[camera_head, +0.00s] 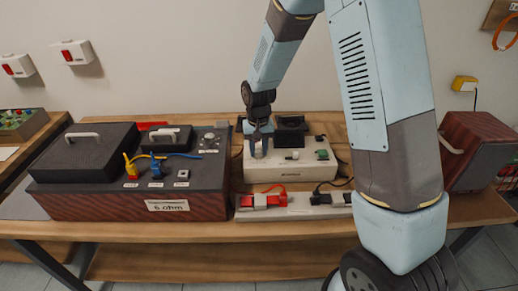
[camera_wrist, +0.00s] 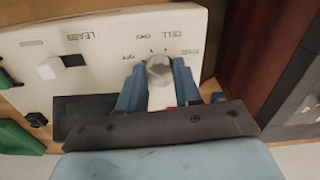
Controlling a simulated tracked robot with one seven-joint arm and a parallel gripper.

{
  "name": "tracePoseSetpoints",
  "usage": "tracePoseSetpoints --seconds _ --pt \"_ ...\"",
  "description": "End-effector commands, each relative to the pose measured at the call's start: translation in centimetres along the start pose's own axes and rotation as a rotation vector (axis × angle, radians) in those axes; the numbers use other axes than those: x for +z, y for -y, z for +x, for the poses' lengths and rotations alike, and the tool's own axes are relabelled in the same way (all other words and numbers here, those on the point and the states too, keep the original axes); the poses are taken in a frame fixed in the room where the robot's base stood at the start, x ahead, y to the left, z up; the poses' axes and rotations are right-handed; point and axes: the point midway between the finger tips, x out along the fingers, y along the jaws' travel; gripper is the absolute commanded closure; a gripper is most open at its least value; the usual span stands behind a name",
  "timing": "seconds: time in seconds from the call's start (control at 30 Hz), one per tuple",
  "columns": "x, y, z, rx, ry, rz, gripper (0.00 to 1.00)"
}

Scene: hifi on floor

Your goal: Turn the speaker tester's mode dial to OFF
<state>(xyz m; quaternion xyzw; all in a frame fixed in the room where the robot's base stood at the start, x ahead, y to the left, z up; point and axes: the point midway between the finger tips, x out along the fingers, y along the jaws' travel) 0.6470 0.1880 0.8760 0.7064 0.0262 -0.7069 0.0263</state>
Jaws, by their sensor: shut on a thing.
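The speaker tester is the off-white box (camera_head: 300,172) on the bench, and its panel (camera_wrist: 100,28) fills much of the wrist view. The pale grey mode dial (camera_wrist: 158,68) stands near the panel's right side in the wrist view, with small printed marks around it that appear upside down. My gripper (camera_head: 259,142) reaches down onto the tester's left part. In the wrist view its blue fingers (camera_wrist: 157,84) stand either side of the dial, shut on it. The dial's pointer direction is not clear. In the head view the gripper hides the dial.
A dark box marked 6 ohm (camera_head: 205,195) with yellow and blue plugs stands left of the tester. A power strip (camera_head: 300,205) with a red plug lies in front. A dark red cabinet (camera_head: 475,145) stands right. A white knob (camera_wrist: 58,67) sits elsewhere on the panel.

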Motion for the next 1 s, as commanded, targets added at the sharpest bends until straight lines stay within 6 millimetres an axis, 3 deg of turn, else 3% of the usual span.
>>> tracePoseSetpoints --seconds 0.4,1.0 --pt "-0.15 -0.03 -0.08 0.000 -0.003 -0.243 0.97" --pt "-0.13 0.02 -0.08 0.000 -0.003 -0.300 0.97"
